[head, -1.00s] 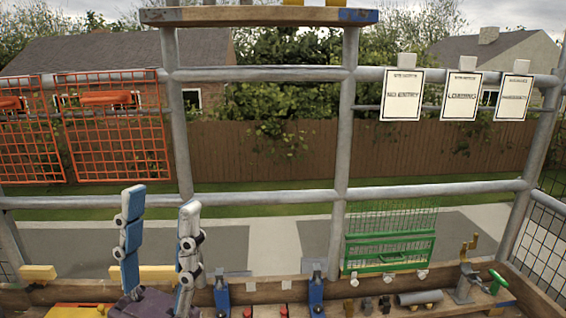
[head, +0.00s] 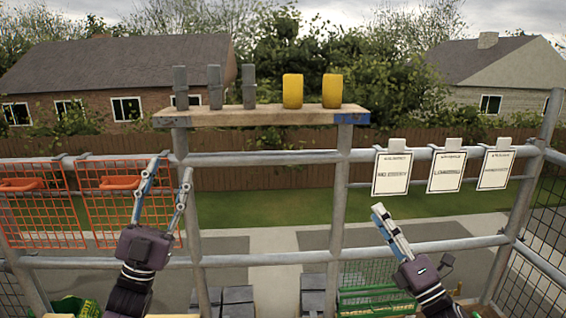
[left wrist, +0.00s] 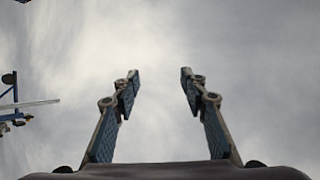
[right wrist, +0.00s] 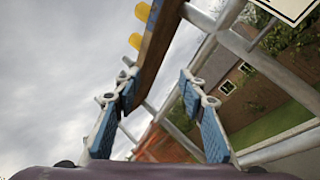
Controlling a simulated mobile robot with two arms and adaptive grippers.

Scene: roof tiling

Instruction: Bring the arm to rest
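My left gripper (head: 170,172) is raised in front of the railing at the left of the head view, fingers pointing up and spread apart. In the left wrist view its fingers (left wrist: 160,80) stand apart with only grey sky between them. My right gripper (head: 380,210) is raised at the right of the head view, below the white signs, tilted to the left and seen nearly edge-on. In the right wrist view its fingers (right wrist: 157,82) are apart and hold nothing; a plank and rails show beyond them.
A wooden shelf (head: 255,116) on the scaffold rails bears several grey pieces (head: 215,87) and two yellow blocks (head: 292,91). Orange mesh panels (head: 40,205) hang at the left, and three white signs (head: 391,174) hang at the right. A green crate (head: 375,300) and dark stacks (head: 238,300) are below.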

